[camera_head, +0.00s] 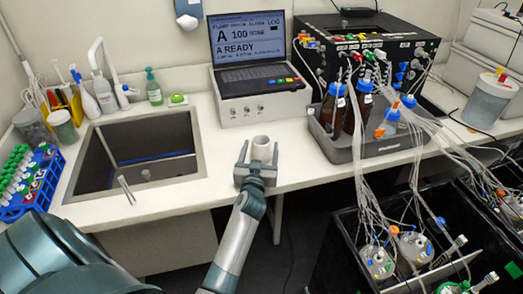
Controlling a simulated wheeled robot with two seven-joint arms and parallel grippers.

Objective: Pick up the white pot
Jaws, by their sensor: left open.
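The white pot (262,146) is a small open-topped cup standing upright on the white counter, near its front edge and right of the sink. My left gripper (259,157) is at the pot from the front. Its jaws are open, with one finger on each side of the pot's lower part. I cannot tell whether either finger touches the pot. The gripper hides the pot's base. My right gripper is not in view.
The sink (140,150) lies to the left. A laptop-like control unit (252,108) stands behind the pot. A grey tray (330,148) with brown bottles (358,112) and tubing is to the right. The counter (218,160) is bare just left of the pot.

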